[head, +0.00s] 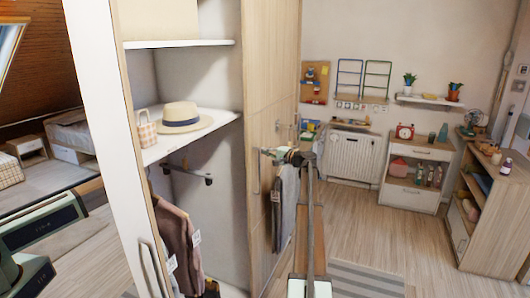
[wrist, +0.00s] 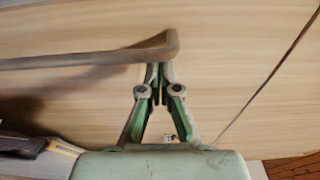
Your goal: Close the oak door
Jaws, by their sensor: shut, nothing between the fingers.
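The pale oak door (head: 262,75) is part of the tall wardrobe in the head view, on the right side of its open compartment. Its wood face fills most of the wrist view (wrist: 60,30). A long bar handle (wrist: 90,58) crosses the wrist view from the left and bends towards the wood at its right end. My gripper (wrist: 160,72) is shut and empty, its tips at this bent end; I cannot tell whether they touch it. In the head view my gripper (head: 272,153) is small beside the wood front.
The open compartment has a shelf (head: 165,150) with a straw hat (head: 182,118) and a small basket (head: 147,132), and hanging clothes (head: 178,240) below. Grey cloth (head: 287,205) hangs near my arm. A low cabinet (head: 415,170) and a shelf unit (head: 470,215) stand right, with clear floor between.

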